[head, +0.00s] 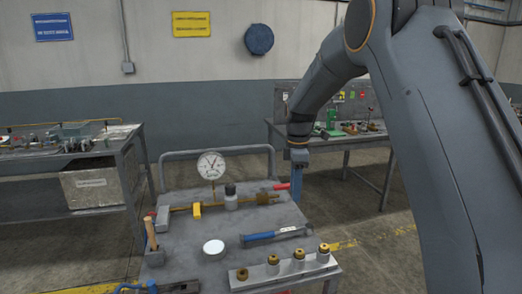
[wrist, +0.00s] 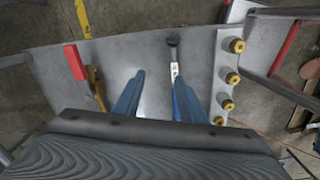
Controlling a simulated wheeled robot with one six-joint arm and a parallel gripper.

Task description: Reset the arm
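My arm comes down from the upper right in the head view, and my gripper (head: 297,185) hangs pointing down by the far right edge of the grey cart (head: 185,255). In the wrist view my gripper (wrist: 157,82) shows two blue fingers spread apart with only bare cart top between them. It is open and empty. A blue-handled wrench (head: 275,234) lies flat on the cart; in the wrist view the wrench (wrist: 174,70) shows beside and partly behind the right finger, apparently below it.
On the cart are a dial gauge (head: 212,165), a brass valve pipe (head: 262,198), a white round lid (head: 214,247), a hammer (head: 152,240) and a block with several brass-topped fittings (head: 285,270). Workbenches stand left (head: 125,140) and behind right (head: 375,138). Floor right of the cart is clear.

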